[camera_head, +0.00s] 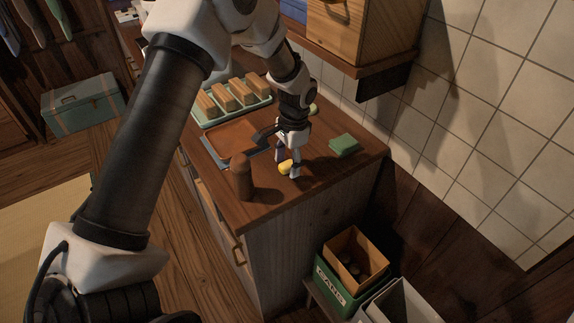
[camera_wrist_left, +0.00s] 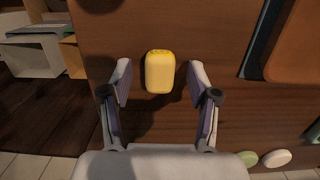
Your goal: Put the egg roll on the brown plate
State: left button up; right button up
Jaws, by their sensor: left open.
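The egg roll (camera_head: 285,168) is a small yellow block lying on the wooden counter. The left wrist view shows it (camera_wrist_left: 160,74) between the fingertips, with a gap on each side. My left gripper (camera_head: 289,162) is open above and around it, pointing down at the counter. The brown plate (camera_head: 228,139) is a flat rectangle with a blue-grey edge, left of the gripper in the head view. It shows partly at the right edge of the left wrist view (camera_wrist_left: 298,50). My right gripper is not in view.
A brown cylinder (camera_head: 241,180) stands near the counter's front corner. A green block (camera_head: 344,145) lies to the right. A pale green tray (camera_head: 211,120) with several tan blocks lies behind the plate. A wall cabinet (camera_head: 333,30) hangs above. Boxes (camera_head: 335,285) stand below the counter's end.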

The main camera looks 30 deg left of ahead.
pick_arm(q)
jog(key=shift+d+r, duration=0.1)
jog(key=c, duration=0.3)
grip_shut()
